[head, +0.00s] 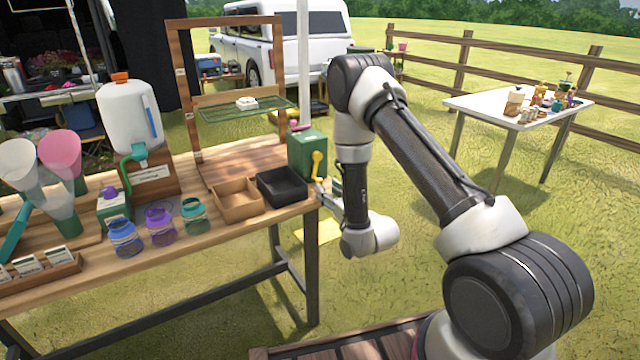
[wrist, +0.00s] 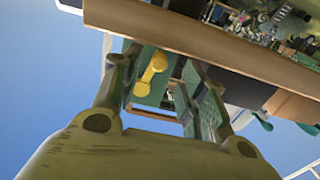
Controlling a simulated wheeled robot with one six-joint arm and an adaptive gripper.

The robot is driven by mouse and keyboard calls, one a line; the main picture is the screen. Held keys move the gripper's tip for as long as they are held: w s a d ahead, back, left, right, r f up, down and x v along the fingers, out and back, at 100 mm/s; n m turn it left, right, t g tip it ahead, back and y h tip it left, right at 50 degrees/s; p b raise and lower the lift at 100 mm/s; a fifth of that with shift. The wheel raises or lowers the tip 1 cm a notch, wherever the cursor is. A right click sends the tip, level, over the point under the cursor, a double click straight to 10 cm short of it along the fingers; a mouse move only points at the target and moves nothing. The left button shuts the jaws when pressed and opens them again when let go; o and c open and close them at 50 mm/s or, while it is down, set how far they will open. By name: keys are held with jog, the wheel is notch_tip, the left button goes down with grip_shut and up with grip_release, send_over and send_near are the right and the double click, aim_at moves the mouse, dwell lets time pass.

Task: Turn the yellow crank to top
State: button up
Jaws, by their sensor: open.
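The yellow crank (head: 317,164) is on the side of a green box (head: 304,148) at the right end of the wooden table. It looks roughly upright in the head view; I cannot tell which end is the pivot. My gripper (head: 325,190) is beside the crank, partly hidden by my arm. In the wrist view the fingers of my gripper (wrist: 160,68) are apart and empty. The yellow crank (wrist: 151,74) shows in the gap between them, nearer the left finger. I cannot tell whether a finger touches it.
A black tray (head: 282,202) and a wooden tray (head: 237,208) sit left of the green box. Several coloured jars (head: 160,226) stand farther left. The wooden table edge (wrist: 220,45) passes close to the fingers. Open grass lies right of the table.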

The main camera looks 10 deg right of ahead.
aim_at(321, 183)
jog(key=x, duration=0.6)
jog(key=shift+w, duration=0.35)
jog(key=shift+c, duration=0.3)
grip_shut()
